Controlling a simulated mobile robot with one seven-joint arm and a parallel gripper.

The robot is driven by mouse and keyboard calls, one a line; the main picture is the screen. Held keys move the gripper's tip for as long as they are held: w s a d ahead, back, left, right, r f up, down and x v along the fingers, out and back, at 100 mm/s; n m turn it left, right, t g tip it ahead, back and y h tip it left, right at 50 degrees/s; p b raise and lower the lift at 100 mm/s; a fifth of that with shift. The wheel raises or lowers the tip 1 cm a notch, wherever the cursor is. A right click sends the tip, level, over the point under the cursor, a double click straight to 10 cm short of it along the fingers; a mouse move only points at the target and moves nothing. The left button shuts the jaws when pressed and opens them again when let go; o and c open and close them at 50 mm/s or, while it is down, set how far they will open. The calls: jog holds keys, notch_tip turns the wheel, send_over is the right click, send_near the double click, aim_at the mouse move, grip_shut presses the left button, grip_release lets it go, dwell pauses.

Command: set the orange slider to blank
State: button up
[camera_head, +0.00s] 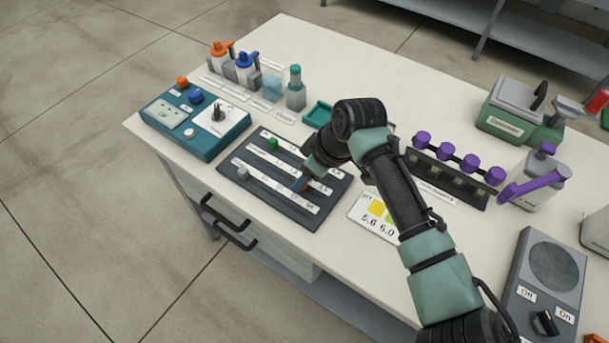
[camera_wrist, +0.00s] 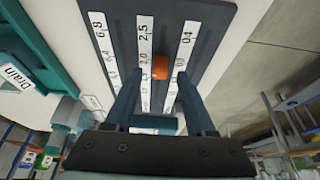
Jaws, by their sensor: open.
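The dark slider panel (camera_head: 228,168) lies on the table, with several white label strips, and fills much of the wrist view (camera_wrist: 187,40). My gripper (camera_wrist: 160,76) is open, with one fingertip on each side of the orange slider. I cannot make out a "blank" label.
A green slider (camera_head: 272,144) and a grey slider (camera_head: 243,174) sit on other tracks of the panel. A teal control box (camera_head: 195,125) stands to the left, bottles (camera_head: 245,68) behind. A purple-knobbed rack (camera_head: 455,170) and a colour card (camera_head: 374,215) are to the right.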

jog(key=shift+w+a+f, duration=0.1)
jog(key=shift+a+f, duration=0.1)
jog(key=shift+f, duration=0.3)
grip_shut()
dwell(1.2)
